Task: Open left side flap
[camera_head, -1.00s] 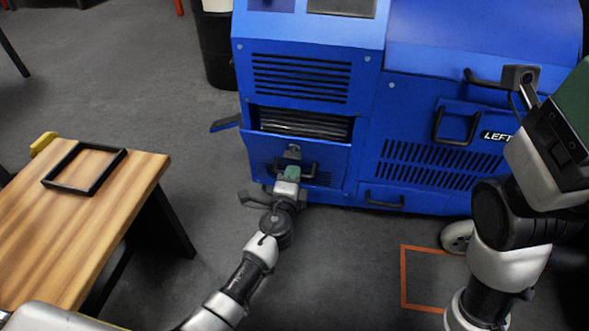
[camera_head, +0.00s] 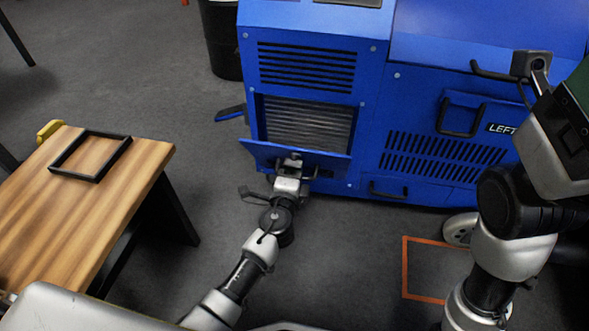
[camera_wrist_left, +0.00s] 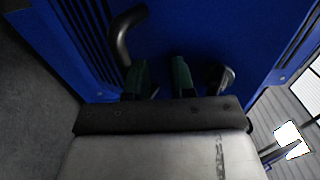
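The blue machine has a lower front flap (camera_head: 262,153) at its left end. The flap is tilted outward, its top edge away from the machine, with a grey finned core (camera_head: 305,125) showing behind it. My left gripper (camera_head: 293,165) is at the flap's dark handle, which shows in the left wrist view (camera_wrist_left: 125,38). There its two green fingers (camera_wrist_left: 162,78) stand apart at the handle; the contact is partly hidden. A panel marked LEFT (camera_head: 480,104) with a square black handle is on the machine's right part. My right gripper (camera_head: 577,105) is partly cut off at the right edge.
A wooden table (camera_head: 120,225) with a black frame (camera_head: 78,172) stands at the left. Grey floor lies between it and the machine. A dark bin (camera_head: 222,45) is behind. A wheel (camera_head: 458,229) and an orange floor outline (camera_head: 405,270) are at the lower right.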

